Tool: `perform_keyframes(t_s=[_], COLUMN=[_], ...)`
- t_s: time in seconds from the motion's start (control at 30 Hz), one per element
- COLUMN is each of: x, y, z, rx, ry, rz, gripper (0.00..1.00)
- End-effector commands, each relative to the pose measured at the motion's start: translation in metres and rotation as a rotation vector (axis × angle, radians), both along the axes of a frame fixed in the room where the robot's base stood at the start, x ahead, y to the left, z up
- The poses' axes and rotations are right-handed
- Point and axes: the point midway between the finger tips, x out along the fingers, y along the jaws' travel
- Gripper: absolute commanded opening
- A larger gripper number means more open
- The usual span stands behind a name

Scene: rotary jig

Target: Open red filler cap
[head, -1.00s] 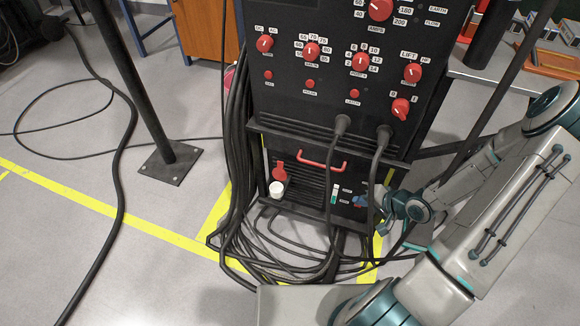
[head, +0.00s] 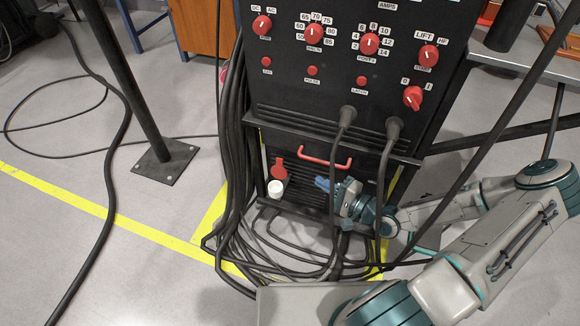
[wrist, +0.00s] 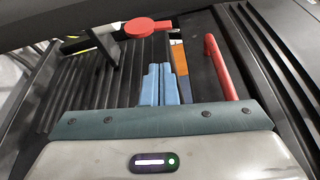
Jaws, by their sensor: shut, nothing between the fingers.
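The red filler cap (head: 279,170) is a small round red piece at the left of the lower black unit, just above a white cylindrical neck (head: 275,188). In the wrist view the cap (wrist: 148,27) shows as a red disc with a short tab, near the top left of centre. My gripper (head: 322,183) is in front of the lower unit, to the right of the cap and apart from it. Its blue fingers (wrist: 158,85) are together and empty, pointing toward the ribbed front.
A red bar handle (head: 325,160) is above my gripper; it also shows at right in the wrist view (wrist: 218,65). Thick black cables (head: 388,170) hang close to my arm. More cables bunch left of the unit and on the floor.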

Motion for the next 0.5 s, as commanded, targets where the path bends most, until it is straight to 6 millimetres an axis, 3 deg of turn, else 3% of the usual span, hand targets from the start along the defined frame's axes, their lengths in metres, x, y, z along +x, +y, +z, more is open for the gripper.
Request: perform_keyframes(t_s=[0.3,0.5], x=[0.043,0.066], y=[0.057,0.083], z=[-0.007,-0.008], rx=[-0.001,-0.003], ry=[0.0,-0.001], rz=[0.006,0.005], gripper=[0.0,0.0])
